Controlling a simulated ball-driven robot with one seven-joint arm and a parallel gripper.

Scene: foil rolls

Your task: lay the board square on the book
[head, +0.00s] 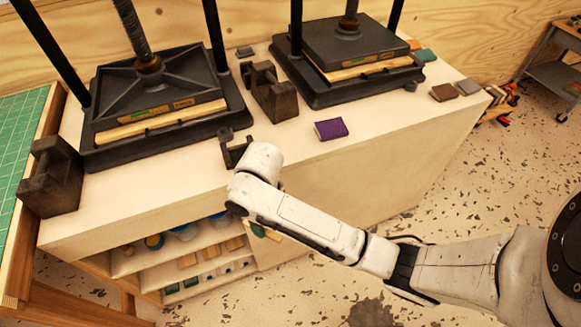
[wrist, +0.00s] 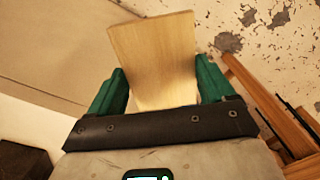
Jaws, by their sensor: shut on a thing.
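My gripper (wrist: 160,78) has green fingers, one on each side of a pale wooden board (wrist: 155,45), and is shut on it. The board sticks out beyond the fingertips and looks slightly tilted in the wrist view. A small purple block (head: 331,129), which looks like a book, lies on the bench top near the front edge, to the right of and beyond my gripper. Nothing lies on it.
Two dark presses (head: 155,95) (head: 350,55) stand on the bench (head: 200,185), with dark iron blocks (head: 270,92) between them. Another dark iron piece (head: 52,178) is at the left end. Open shelves (head: 190,245) are below.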

